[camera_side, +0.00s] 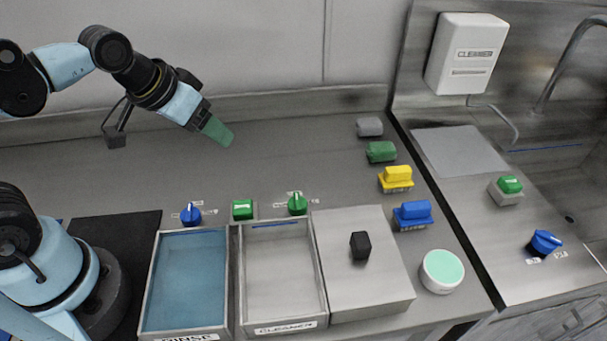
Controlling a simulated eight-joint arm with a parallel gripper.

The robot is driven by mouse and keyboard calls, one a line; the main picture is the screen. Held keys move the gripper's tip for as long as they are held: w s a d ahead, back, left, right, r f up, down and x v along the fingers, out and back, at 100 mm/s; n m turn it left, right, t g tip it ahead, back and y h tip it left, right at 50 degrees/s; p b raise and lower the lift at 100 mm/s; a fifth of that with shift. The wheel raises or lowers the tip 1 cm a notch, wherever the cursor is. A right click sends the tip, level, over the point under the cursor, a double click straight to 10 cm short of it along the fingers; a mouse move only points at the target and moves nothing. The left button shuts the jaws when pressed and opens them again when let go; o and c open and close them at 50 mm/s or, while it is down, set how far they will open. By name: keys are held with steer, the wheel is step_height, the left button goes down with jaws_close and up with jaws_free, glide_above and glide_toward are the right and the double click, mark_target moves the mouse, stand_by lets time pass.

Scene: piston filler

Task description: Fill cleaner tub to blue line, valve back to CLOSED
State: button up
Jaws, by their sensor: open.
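The cleaner tub (239,285), labelled CLEANER in front, sits at front centre. Its floor looks bare grey, with no coloured liquid visible. A short blue line (273,225) marks its back inner wall. Behind the tub's right back corner is a green valve knob (297,204) with small labels, too small to read; its handle points roughly away from the tub. A green square block or button (242,210) is behind the left back corner. My gripper (221,134), with green fingers, is open and empty, raised at upper left, well behind and above the tub and apart from everything.
The rinse tub (151,285) holds blue liquid, with a blue knob (190,214) behind it. A steel plate (385,285) bears a black block (360,246). Several sponges and brushes, including a yellow one (397,179), line the right. A cleaner dispenser (467,55) hangs on the wall. Mid-counter is clear.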

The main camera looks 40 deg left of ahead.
steer(key=w+d+g, duration=0.3)
steer(key=w+d, duration=0.1)
steer(key=d, duration=0.3)
steer(key=g, duration=0.3)
glide_toward(296, 204)
steer(key=f, duration=0.8)
steer(key=shift+w+d+f, duration=0.1)
steer(key=shift+d+f, duration=0.1)
steer(key=shift+f, duration=0.1)
steer(key=c, duration=1)
steer(key=shift+c, duration=0.2)
